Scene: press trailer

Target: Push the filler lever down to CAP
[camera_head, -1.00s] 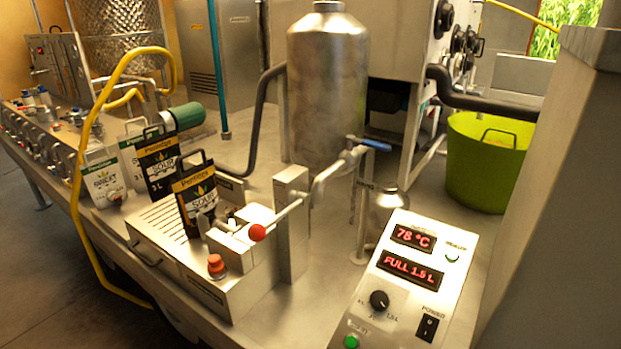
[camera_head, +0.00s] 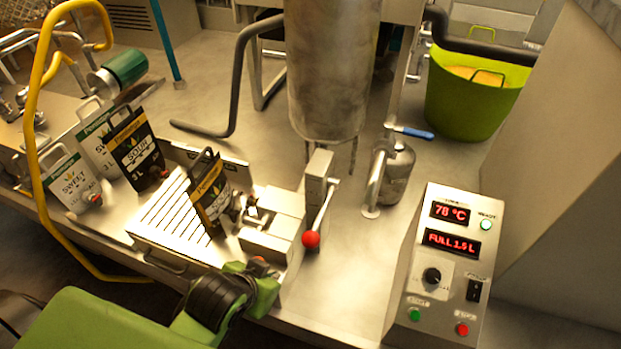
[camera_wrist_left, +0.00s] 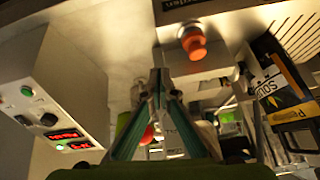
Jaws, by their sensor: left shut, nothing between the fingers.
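The filler lever (camera_head: 323,209) is a thin metal bar with a red ball knob (camera_head: 311,239) at its lower front end, beside the upright post of the filler. It slants down toward me. My left gripper (camera_head: 262,284) is at the front edge of the filler block (camera_head: 272,236), left of and nearer than the red ball, apart from it. In the left wrist view its fingers (camera_wrist_left: 161,72) meet at the tips, empty, and the red ball (camera_wrist_left: 147,135) shows beyond them. The CAP marking cannot be read. My right gripper is out of view.
An orange-red button (camera_wrist_left: 193,42) is close to my left fingertips. The control box (camera_head: 432,270) reads 78 °C and FULL 1.5 L. A steel tank (camera_head: 332,70) stands behind.

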